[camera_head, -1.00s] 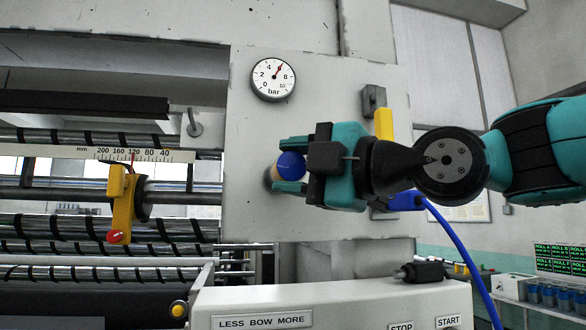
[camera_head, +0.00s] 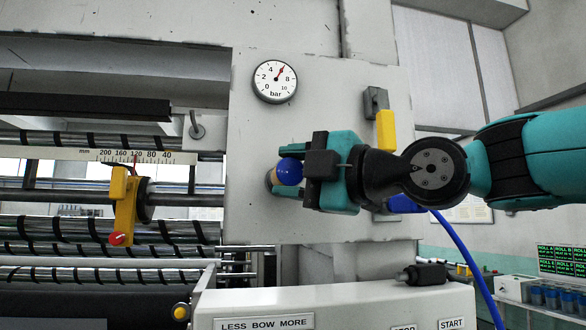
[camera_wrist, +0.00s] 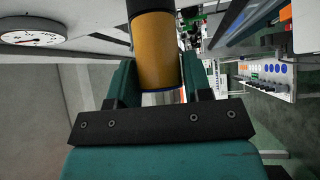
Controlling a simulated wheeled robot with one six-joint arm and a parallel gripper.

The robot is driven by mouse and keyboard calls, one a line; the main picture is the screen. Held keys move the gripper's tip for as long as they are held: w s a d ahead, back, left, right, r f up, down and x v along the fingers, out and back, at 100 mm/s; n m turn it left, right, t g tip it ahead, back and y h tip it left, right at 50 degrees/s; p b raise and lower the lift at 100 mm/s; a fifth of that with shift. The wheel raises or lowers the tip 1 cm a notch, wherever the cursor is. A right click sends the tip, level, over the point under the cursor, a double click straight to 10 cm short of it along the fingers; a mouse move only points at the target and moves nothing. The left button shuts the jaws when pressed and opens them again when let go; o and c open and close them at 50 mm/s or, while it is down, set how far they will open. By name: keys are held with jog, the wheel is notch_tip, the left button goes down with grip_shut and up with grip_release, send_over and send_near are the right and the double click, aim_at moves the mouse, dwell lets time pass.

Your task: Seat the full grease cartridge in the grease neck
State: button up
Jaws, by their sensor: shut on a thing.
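The grease cartridge shows as a blue round end (camera_head: 291,171) with a tan body behind it in the head view. In the wrist view it is an amber cylinder (camera_wrist: 155,55) with a dark part at its far end. My gripper (camera_head: 290,172) is shut on it, with teal fingers on both sides. The grease neck (camera_head: 268,182) shows as a grey round rim on the pale panel, just behind and left of the cartridge. The cartridge overlaps the neck in the picture, so I cannot tell whether it is inside it or in front of it.
A pressure gauge (camera_head: 275,82) sits on the panel above my gripper. A yellow part (camera_head: 386,130) and a blue hose (camera_head: 455,242) are near my wrist. A control box (camera_head: 330,300) stands below. Rollers with a yellow slider (camera_head: 123,205) are at left.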

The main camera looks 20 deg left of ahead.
jog(key=shift+w+a, duration=0.2)
jog(key=shift+w, duration=0.15)
jog(key=o, duration=1)
jog(key=shift+s+d+f+b, duration=0.1)
jog(key=shift+d+f+b, duration=0.2)
jog(key=shift+d, duration=0.2)
jog(key=b+v, duration=0.7)
jog(key=v, duration=0.9)
jog(key=shift+d+r+b, duration=0.15)
jog(key=shift+d+b, duration=0.05)
jog(key=shift+b, duration=0.15)
